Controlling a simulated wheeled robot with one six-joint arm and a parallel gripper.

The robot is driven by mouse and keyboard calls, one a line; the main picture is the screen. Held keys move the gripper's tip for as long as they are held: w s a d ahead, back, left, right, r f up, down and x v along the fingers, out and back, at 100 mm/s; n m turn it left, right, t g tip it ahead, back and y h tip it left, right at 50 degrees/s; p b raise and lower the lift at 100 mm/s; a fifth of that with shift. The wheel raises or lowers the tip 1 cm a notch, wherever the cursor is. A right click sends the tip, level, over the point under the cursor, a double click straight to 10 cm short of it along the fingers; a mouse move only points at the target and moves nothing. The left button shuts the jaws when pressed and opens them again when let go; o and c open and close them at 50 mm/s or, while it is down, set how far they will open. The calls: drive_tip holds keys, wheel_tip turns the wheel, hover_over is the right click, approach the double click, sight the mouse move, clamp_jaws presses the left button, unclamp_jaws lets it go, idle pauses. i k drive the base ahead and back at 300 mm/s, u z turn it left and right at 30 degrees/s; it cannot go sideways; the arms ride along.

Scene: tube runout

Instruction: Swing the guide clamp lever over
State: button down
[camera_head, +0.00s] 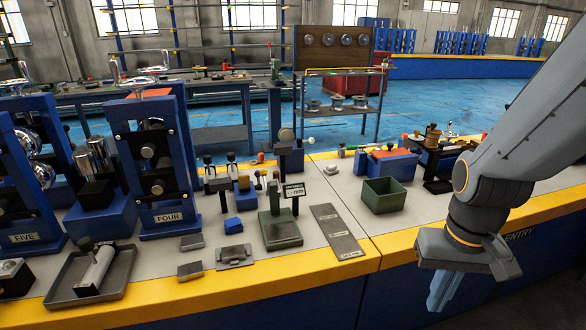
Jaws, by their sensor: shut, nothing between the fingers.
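My gripper (440,295) hangs at the lower right, in front of the bench's yellow edge and clear of the bench top. Its fingers are together, point down and hold nothing. A blue fixture (387,166) with a small red part on top stands on the bench behind the green bin. To its right is a dark fixture (438,160) with a brass-coloured knob (432,137). I cannot tell for certain which part is the guide clamp lever. My arm covers the bench to the right of these fixtures.
An open green bin (384,196) stands near the bench's yellow edge (420,236). Blue roll stands, one marked FOUR (168,217), fill the left. A green-based gauge stand (280,229), a flat grey plate (338,233) and a grey tray (62,292) lie nearer the front.

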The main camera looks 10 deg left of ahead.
sight(258, 187)
drive_tip(key=u, duration=0.05)
drive_tip(key=i, duration=0.95)
drive_tip(key=u, duration=0.3)
